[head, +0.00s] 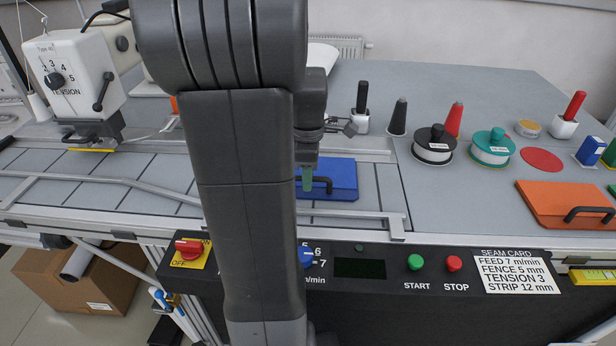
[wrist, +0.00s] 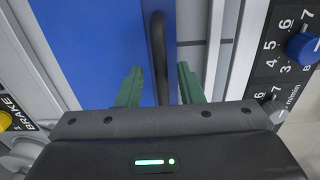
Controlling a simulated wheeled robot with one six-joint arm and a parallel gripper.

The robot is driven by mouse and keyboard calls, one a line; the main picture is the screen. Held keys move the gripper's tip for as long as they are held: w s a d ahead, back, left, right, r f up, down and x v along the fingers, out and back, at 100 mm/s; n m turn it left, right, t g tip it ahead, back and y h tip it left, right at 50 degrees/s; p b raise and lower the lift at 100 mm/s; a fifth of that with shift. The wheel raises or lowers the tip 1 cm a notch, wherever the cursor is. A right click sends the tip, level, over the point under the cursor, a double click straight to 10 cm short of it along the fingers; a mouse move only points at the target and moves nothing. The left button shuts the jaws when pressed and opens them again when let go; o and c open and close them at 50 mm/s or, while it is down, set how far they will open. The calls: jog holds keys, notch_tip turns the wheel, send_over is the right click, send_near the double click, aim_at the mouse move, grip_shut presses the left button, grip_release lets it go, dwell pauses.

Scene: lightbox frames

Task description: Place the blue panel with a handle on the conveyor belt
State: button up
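The blue panel (head: 341,172) lies flat on the conveyor belt (head: 364,185), at the belt's right end between the rails. My arm hides its left part. Its black handle (head: 325,181) faces the front edge. My gripper (head: 307,178) is down at the handle, and its green fingertips show there. In the wrist view, the blue panel (wrist: 98,45) fills the left and middle. The handle (wrist: 160,50) stands between the two green fingers of my gripper (wrist: 158,86), with a gap on each side. The gripper is open.
An orange panel (head: 550,196) with a black handle lies on the right of the table. Spools (head: 491,148), cones (head: 453,120) and a red disc (head: 541,160) stand behind. A sewing machine (head: 75,75) is at left. A control panel (head: 400,285) runs along the front.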

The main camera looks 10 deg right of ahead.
notch_tip(320, 180, up, 11)
jog(key=shift+p, duration=0.3)
jog(key=shift+s+f, duration=0.1)
